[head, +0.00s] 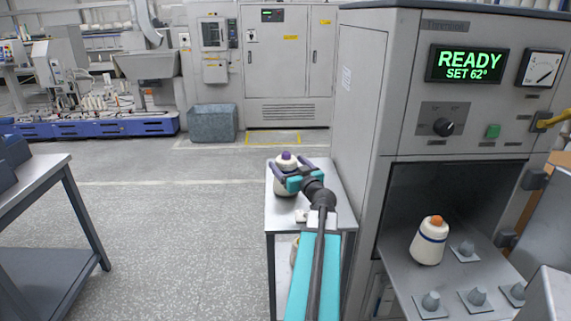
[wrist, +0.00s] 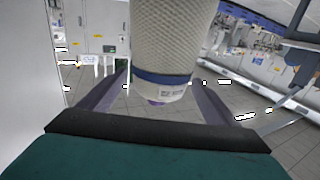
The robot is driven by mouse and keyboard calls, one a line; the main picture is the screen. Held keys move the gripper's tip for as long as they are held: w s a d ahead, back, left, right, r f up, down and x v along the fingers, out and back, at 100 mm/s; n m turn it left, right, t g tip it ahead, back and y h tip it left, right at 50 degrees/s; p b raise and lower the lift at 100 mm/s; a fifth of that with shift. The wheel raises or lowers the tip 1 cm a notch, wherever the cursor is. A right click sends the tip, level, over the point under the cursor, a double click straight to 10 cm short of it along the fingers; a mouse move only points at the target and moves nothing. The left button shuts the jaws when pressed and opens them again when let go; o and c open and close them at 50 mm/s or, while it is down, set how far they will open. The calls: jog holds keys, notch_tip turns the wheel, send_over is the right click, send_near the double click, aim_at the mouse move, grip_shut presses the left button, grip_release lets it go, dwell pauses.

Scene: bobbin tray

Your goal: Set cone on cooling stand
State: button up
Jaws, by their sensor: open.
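A pale cone (head: 286,186) with a purple tip stands upright on the small grey stand (head: 330,215), left of the machine. My gripper (head: 288,168) is open, with its dark purple fingers either side of the upper part of this cone. In the wrist view the cone (wrist: 168,40) fills the upper middle between the spread fingers, and its dark blue band shows. I see gaps beside the cone there, so the fingers do not look closed on it. The cone's lower part is partly hidden by my gripper in the head view.
A second cone (head: 429,246) with an orange tip and blue band stands in the machine's open chamber among several bare pegs (head: 478,296). The machine's display (head: 467,65) reads READY, SET 62°. A grey table (head: 35,175) stands at left. Floor between is clear.

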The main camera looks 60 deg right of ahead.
jog(key=shift+b+v, duration=0.7)
jog(key=shift+v, duration=2.45)
